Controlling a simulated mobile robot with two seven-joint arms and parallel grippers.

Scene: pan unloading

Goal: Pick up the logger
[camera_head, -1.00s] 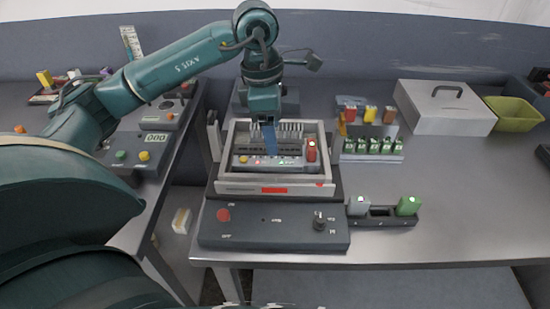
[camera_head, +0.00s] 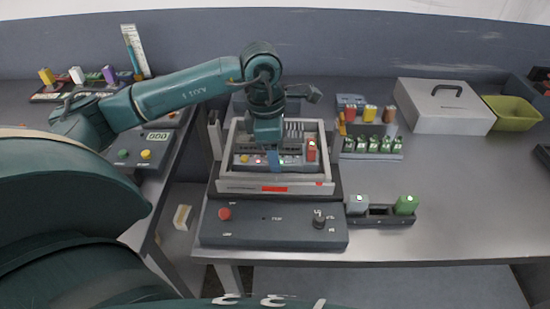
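My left gripper (camera_head: 273,160) points down into the open-topped grey pan (camera_head: 233,187) on the dark station. Its blue fingers are over the panel inside the pan, and the gap between them is not visible. A red block (camera_head: 311,151) stands upright at the right inside the pan, apart from the gripper. A white-grey block (camera_head: 358,203) and a green block (camera_head: 405,204) sit in a dark holder (camera_head: 378,220) right of the station. I cannot tell which of these is the logger. My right gripper is not in view.
A rack with several green-marked items (camera_head: 374,144) stands right of the pan, with coloured blocks behind. A grey case (camera_head: 445,105) and a yellow-green bin (camera_head: 513,113) are at the back right. The right tabletop is mostly clear. A side table with a control box (camera_head: 153,152) is left.

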